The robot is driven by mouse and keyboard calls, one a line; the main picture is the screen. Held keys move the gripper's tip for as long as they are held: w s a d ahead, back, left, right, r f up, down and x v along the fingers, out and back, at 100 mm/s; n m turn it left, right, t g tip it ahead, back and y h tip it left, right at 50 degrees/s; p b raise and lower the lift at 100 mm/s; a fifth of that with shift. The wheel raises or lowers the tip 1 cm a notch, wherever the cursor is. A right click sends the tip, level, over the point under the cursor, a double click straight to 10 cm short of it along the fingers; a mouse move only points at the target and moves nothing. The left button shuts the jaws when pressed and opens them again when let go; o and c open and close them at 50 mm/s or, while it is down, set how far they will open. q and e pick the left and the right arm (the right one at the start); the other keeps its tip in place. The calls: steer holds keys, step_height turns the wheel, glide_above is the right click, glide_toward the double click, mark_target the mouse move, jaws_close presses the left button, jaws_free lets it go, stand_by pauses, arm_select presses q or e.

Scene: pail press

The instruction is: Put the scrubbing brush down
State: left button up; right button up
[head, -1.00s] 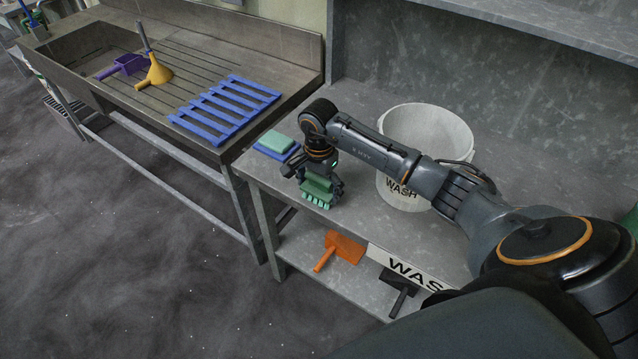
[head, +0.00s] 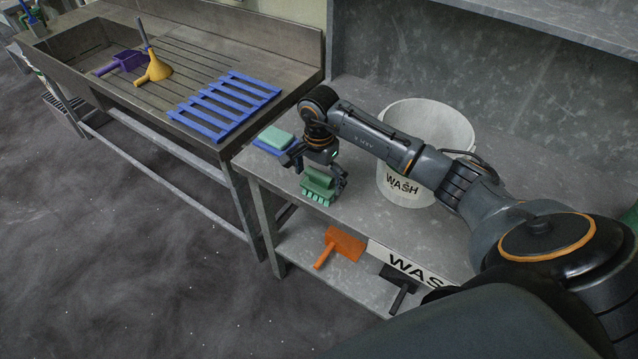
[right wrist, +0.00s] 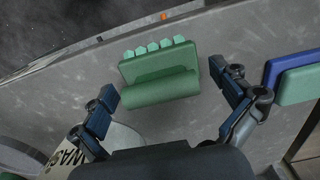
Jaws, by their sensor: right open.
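The green scrubbing brush (head: 318,187) rests on the grey metal table (head: 300,217) near its front edge. It has a rounded grip and a row of pale green bristle tufts, also clear in the right wrist view (right wrist: 160,75). My right gripper (head: 319,177) is open around the brush. In the right wrist view its fingers (right wrist: 172,95) stand apart on either side of the grip, with a gap on both sides. My left gripper is not in view.
A white WASH pail (head: 428,135) stands right of the brush. A blue holder with a green sponge (head: 276,137) lies to the left. An orange scoop (head: 343,245) and a black one (head: 402,280) are on the lower shelf. A blue rack (head: 224,105) lies on the sink unit.

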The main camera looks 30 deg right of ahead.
step_height(320, 180, up, 10)
steer(key=shift+r+b, duration=0.15)
steer(key=shift+b, duration=1)
